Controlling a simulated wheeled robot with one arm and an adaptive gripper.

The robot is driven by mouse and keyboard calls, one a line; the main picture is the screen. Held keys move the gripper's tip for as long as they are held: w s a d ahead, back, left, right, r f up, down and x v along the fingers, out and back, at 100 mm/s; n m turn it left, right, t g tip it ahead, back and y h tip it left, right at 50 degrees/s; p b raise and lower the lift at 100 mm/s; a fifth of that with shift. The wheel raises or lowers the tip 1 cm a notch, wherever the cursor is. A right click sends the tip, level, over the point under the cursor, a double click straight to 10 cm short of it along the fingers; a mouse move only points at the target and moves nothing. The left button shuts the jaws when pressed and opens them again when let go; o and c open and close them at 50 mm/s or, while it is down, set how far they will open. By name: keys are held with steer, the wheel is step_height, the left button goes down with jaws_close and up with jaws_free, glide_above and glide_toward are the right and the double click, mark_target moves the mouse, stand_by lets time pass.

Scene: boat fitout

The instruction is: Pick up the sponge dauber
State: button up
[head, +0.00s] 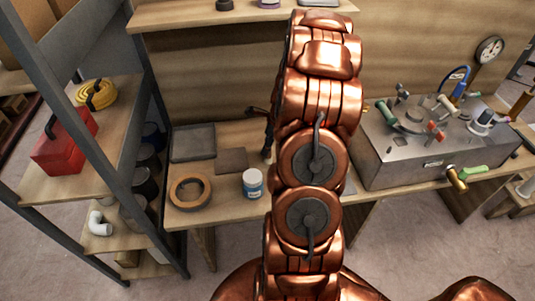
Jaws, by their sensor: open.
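I cannot make out the sponge dauber for certain; part of the wooden bench (222,207) is hidden behind my copper arm, which rises through the middle of the head view. A dark piece that looks like part of my gripper (266,135) shows at the arm's left edge, above the bench. The rest of the gripper is hidden behind the arm, and nothing shows held in it. A small white jar with a blue label (252,184) stands upright on the bench, just left of my arm.
A tape roll (190,192), a grey tray (193,143) and a dark flat sheet (232,160) lie on the bench at left. A metal box with valves and handles (420,150) stands at right. A shelf rack holds a red toolbox (65,143). A shelf (180,17) overhangs the bench.

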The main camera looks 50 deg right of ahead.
steer(key=shift+x, duration=1.1)
jaws_close()
